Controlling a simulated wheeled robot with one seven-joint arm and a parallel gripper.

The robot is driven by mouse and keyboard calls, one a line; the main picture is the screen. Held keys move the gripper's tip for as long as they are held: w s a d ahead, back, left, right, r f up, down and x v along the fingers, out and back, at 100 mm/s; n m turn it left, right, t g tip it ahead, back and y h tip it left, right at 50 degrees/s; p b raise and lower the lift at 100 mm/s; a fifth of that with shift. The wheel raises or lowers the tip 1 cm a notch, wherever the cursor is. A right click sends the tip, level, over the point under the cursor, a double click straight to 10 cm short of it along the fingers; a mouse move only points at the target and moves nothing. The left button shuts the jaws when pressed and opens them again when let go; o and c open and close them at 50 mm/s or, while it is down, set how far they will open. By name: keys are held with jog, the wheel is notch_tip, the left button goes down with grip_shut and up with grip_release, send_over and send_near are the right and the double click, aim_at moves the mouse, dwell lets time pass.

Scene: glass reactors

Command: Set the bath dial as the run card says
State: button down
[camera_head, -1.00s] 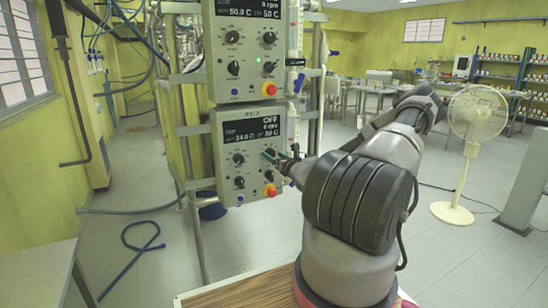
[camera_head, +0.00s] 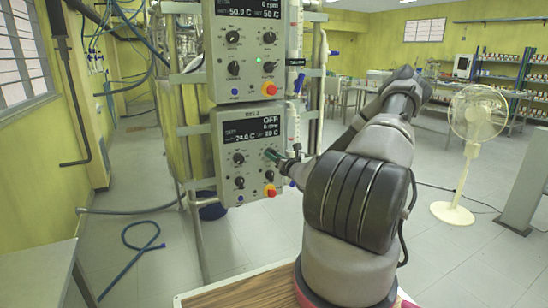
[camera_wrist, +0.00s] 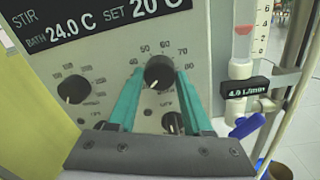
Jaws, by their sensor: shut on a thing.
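The lower control box (camera_head: 222,172) has a black display (camera_head: 252,130), which in the wrist view (camera_wrist: 100,22) reads bath 24.0 C and set 20 C. The bath dial (camera_wrist: 159,72) is a black round knob with a printed scale; 40 to 80 shows above and to its right. Its pale pointer mark faces lower left. My gripper (camera_wrist: 158,88) has its green fingers on either side of this knob, shut on it. In the head view my gripper (camera_head: 273,155) is at the box's right-hand upper knob. No run card can be made out.
A left knob (camera_wrist: 74,89) and a partly hidden lower knob (camera_wrist: 173,122) are near the fingers. A red button (camera_head: 270,190) is below. A flow tube with a blue valve (camera_wrist: 247,126) stands right of the box. A second control box (camera_head: 212,60) is above.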

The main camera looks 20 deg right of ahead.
jog(key=m+h, duration=0.1)
jog(key=m, duration=2.1)
jog(key=shift+a+f, duration=0.1)
jog(key=shift+m, duration=0.3)
jog(key=shift+c, duration=1.6)
grip_release()
jog(key=s, duration=1.1)
jog(key=shift+f, duration=0.25)
